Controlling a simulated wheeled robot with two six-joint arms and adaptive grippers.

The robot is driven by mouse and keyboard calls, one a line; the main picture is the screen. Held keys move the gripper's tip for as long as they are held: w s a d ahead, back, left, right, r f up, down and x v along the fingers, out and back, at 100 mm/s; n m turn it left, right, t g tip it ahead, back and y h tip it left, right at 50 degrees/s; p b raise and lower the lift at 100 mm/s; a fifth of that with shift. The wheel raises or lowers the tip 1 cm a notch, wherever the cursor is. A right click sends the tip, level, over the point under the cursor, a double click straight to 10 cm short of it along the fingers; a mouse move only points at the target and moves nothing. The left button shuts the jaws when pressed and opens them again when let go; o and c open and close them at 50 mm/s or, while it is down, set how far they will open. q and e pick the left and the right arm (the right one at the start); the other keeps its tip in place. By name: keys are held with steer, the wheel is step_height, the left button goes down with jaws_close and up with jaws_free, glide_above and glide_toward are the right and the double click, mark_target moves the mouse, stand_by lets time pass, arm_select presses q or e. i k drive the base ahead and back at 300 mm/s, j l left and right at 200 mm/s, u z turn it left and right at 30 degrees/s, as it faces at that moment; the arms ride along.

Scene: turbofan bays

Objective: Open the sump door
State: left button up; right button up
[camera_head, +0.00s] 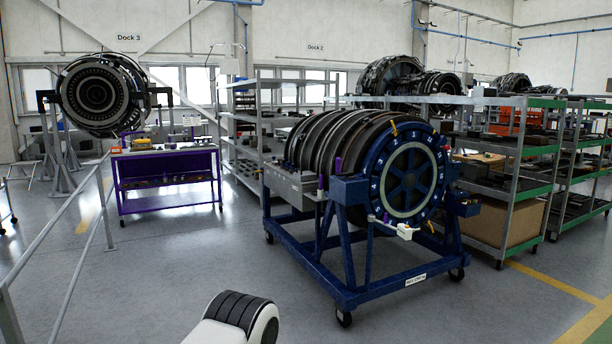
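A dark ribbed turbofan engine (330,140) lies on its side in a blue wheeled stand (385,292) right of centre. Its blue end face (407,180) carries numbers around the rim and a spoked hub. A grey box (297,186) sits on the engine's left side at the stand's rail. A small white fitting (405,231) with a yellow part is at the lower front of the end face. I cannot tell which part is the sump door, or whether it is open. Neither of my grippers is in view.
A purple workbench (168,180) with small items stands at the left. A metal handrail (62,240) runs along the left foreground. Loaded shelves (515,170) stand close behind the stand at right. Grey floor (190,265) is clear in front and left of the stand.

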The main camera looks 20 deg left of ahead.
mark_target(301, 176)
steer(key=i+j+u, duration=0.35)
steer(key=u, duration=0.15)
steer(key=i+j+u, duration=0.15)
steer(key=i+u, duration=0.35)
steer(key=i+j+u, duration=0.3)
steer(key=i, duration=0.5)
steer(key=i+l+u, duration=0.1)
steer(key=i+u, duration=0.25)
steer(key=i, duration=0.4)
steer(key=i+z, duration=0.1)
steer(key=i, duration=0.65)
steer(key=i+j+z, duration=0.1)
steer(key=i, duration=0.65)
steer(key=i+j+z, duration=0.15)
steer(key=i, duration=0.6)
